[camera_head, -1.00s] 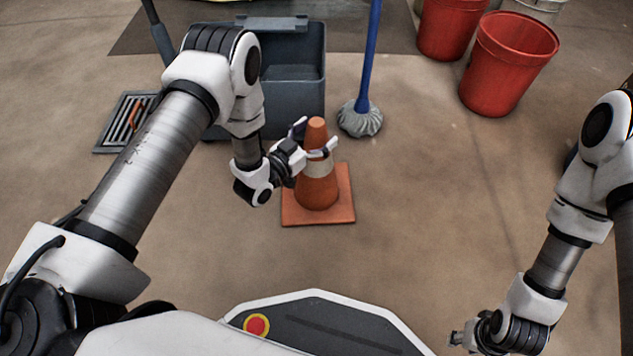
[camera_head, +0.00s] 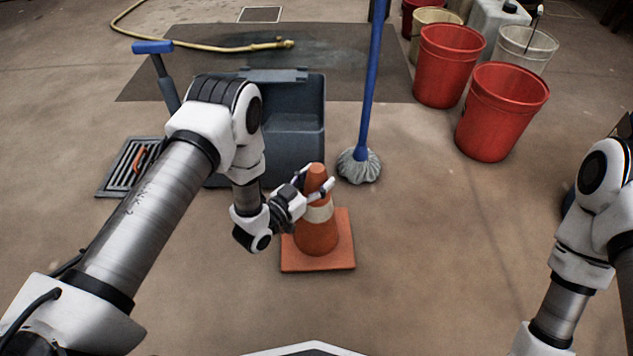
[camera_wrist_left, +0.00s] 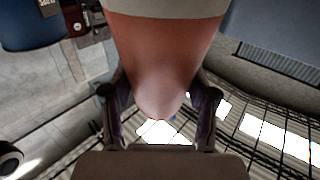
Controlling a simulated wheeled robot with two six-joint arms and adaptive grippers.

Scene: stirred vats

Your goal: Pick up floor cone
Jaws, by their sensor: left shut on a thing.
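The orange floor cone (camera_head: 318,236) with a pale band stands upright on its square base in the middle of the head view. My left gripper (camera_head: 318,184) is shut on the upper part of the cone, just above the band. In the left wrist view the cone (camera_wrist_left: 163,50) fills the space between the two fingers of the left gripper (camera_wrist_left: 160,108), its tip pointing toward the palm. From the head view I cannot tell whether the base touches the floor. My right arm shows at the right edge; its gripper is out of the frame.
A grey mop bucket (camera_head: 296,125) stands just behind the cone. A mop (camera_head: 359,165) with a blue handle stands at its right. Red buckets (camera_head: 502,112) are at the back right. A floor drain (camera_head: 130,167) lies at left. The floor right of the cone is clear.

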